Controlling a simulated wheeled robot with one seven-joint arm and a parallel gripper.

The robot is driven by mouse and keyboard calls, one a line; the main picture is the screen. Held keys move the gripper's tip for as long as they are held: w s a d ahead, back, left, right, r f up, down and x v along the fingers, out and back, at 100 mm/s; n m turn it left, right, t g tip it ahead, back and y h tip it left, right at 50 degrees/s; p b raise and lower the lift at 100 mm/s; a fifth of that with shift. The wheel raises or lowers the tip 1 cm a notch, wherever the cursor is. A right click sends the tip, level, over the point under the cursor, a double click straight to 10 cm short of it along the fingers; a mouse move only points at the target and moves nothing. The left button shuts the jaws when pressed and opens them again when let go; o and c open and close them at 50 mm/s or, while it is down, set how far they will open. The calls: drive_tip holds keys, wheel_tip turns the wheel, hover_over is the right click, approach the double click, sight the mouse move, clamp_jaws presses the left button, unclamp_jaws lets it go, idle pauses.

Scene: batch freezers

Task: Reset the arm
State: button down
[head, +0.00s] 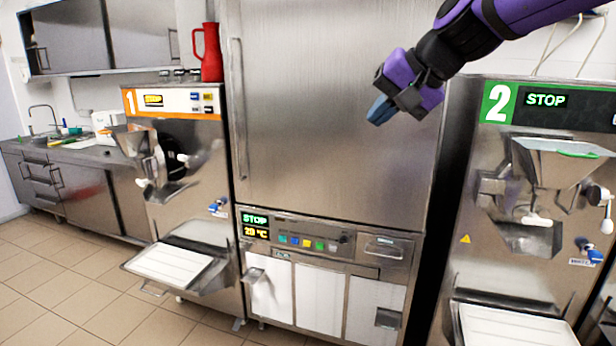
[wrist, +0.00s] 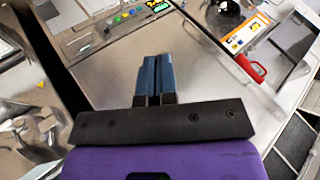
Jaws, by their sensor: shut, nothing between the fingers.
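My gripper (head: 381,110) is purple and black with blue fingers. In the head view it hangs at the upper right, in front of the tall steel cabinet (head: 330,120) between the two machines. In the wrist view my gripper (wrist: 154,62) shows its blue fingers pressed together, with nothing between them. The steel cabinet door (wrist: 205,75) lies beyond the fingers there. My arm reaches in from the top right of the head view, clear of the machines.
Machine 1 (head: 200,135) stands left with a white tray (head: 168,262); a red jug (head: 208,52) is on top. Machine 2 (head: 535,130) stands right with a funnel and another tray (head: 515,325). A counter (head: 85,155) with a sink is far left. The tiled floor (head: 60,290) is clear at front left.

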drive_tip(key=s+d+f+n+h, duration=0.1)
drive_tip(key=s+d+f+h, duration=0.2)
drive_tip(key=s+d, duration=0.6)
drive_tip(key=s+d+f+h, duration=0.3)
drive_tip(key=s+d+f, duration=0.5)
drive_tip(key=s, duration=0.6)
drive_tip(key=shift+s+d+f+n+g, duration=0.15)
drive_tip(key=shift+d+n+g, duration=0.25)
drive_tip(key=shift+d, duration=0.3)
